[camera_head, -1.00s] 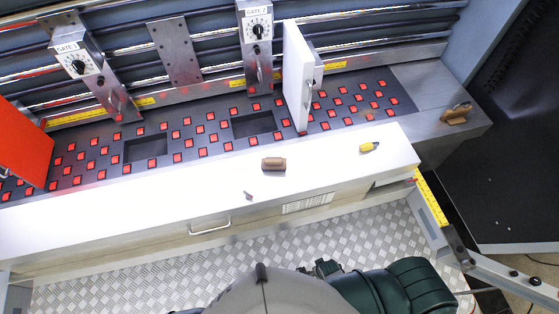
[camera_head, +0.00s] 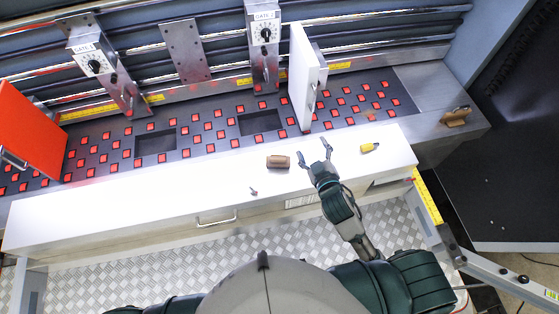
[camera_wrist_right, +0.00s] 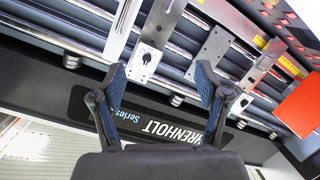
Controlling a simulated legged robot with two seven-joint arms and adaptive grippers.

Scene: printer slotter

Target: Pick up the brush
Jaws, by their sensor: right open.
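My right gripper (camera_head: 315,150) is open and empty above the white ledge, its fingers pointing toward the machine. It also shows in the wrist view (camera_wrist_right: 160,78), with nothing between its fingers. A small brown block-like object (camera_head: 278,162) lies on the ledge just left of the gripper, apart from it. Another brown, wooden-looking object (camera_head: 455,116) lies on the metal surface at the far right. I cannot tell for sure which of these two is the brush. My left gripper is out of view.
A yellow object (camera_head: 369,148) lies on the white ledge (camera_head: 130,208) right of the gripper. A white upright panel (camera_head: 303,80) and an orange panel (camera_head: 30,130) stand behind. The ledge's left part is clear.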

